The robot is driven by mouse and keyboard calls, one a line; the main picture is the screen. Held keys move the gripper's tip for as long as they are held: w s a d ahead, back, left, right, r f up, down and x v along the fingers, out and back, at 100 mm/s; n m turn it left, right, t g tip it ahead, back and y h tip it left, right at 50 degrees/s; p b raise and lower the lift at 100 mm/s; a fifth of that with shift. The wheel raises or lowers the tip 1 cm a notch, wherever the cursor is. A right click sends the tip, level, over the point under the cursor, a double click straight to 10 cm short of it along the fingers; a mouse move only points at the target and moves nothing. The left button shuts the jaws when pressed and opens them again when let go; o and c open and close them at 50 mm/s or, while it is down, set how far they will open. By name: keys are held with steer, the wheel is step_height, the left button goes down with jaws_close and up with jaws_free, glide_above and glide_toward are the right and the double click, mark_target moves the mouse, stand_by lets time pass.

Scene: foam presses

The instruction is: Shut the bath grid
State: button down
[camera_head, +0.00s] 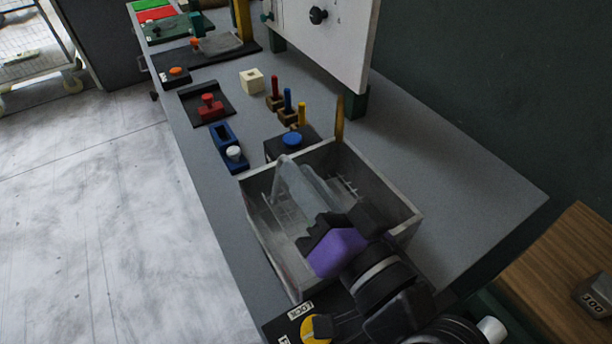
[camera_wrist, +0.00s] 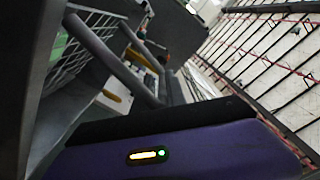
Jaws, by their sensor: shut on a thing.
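The bath is an open grey box (camera_head: 258,222) near the front end of the bench. A pale grey bar frame, which looks like part of the bath grid (camera_head: 296,185), stands raised and tilted inside it. Wire mesh with a thick grey bar shows at the left of the wrist view (camera_wrist: 92,48). My gripper (camera_head: 318,229), dark with a purple body, reaches into the box from the front right. It is shut at the near end of the grid's frame; the exact contact is hidden by the fingers.
A black panel marked LOCK with a yellow knob (camera_head: 316,328) lies in front of the box. A blue button (camera_head: 291,139), a yellow upright lever (camera_head: 340,120) and coloured pegs (camera_head: 288,98) stand behind it. The bench's right side (camera_head: 455,190) is clear.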

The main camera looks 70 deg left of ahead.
steer(key=shift+r, duration=0.15)
steer(key=c, duration=1.5)
jaws_free()
steer(key=shift+s, duration=0.1)
steer(key=shift+d, duration=0.1)
steer(key=shift+d, duration=0.3)
steer(key=b+v, duration=0.1)
steer(key=v, duration=0.5)
steer(key=shift+d, duration=0.35)
